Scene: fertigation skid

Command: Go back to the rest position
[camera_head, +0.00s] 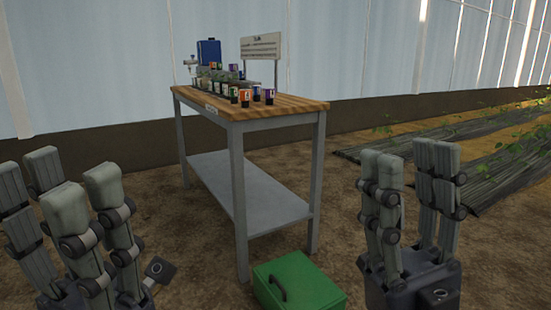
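My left gripper (55,178) is in the lower left of the head view, fingers pointing up. Its finger groups stand apart, with nothing between them. My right gripper (408,160) is in the lower right, also pointing up, with a gap between its finger groups and nothing held. Both grippers are in front of the workbench (274,110), one on each side of it in the picture, and apart from it.
The bench has a wooden top and a bare lower shelf (245,190). On top are several small coloured-label containers (256,94), a blue container (208,52) and a sign (262,46). A green box (310,282) sits on the ground between my grippers. Plant rows (505,165) lie right.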

